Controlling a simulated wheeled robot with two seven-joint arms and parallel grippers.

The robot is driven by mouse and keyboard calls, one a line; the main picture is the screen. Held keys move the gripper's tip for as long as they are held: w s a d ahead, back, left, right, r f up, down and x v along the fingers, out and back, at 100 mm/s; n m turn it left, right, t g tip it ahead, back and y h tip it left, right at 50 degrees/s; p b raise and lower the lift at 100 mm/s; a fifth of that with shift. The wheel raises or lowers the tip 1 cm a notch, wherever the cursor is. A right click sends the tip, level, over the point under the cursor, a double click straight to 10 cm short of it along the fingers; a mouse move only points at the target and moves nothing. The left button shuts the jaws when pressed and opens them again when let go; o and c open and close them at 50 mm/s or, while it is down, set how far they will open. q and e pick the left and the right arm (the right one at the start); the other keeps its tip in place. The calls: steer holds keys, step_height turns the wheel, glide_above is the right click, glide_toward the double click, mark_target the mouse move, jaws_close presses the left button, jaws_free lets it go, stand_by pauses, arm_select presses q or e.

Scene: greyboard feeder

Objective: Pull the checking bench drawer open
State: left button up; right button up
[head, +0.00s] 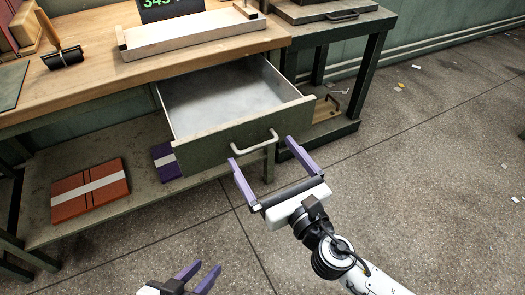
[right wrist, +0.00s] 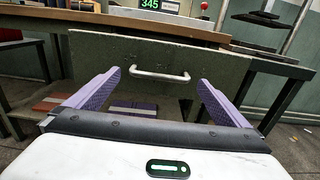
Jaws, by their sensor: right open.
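The checking bench drawer (head: 225,112) stands pulled out from under the wooden bench top (head: 90,60), and its pale inside looks empty. Its green front carries a metal bar handle (head: 255,144), which also shows in the right wrist view (right wrist: 159,76). My right gripper (head: 262,156) is open in front of the drawer, its purple fingers to either side of the handle and apart from it. In the right wrist view the handle lies beyond and between the fingertips. My left gripper (head: 200,277) is low at the bottom edge, fingers apart and empty, away from the drawer.
On the bench stand a scale with a green display (head: 160,8), a wooden tray (head: 190,36) and a brush (head: 62,50). A red board bundle (head: 90,190) and a purple one (head: 166,160) lie on the lower shelf. A side table (head: 345,60) stands right. The floor in front is open.

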steer(key=v, duration=0.8)
steer(key=shift+s, duration=0.2)
steer(key=shift+d, duration=0.1)
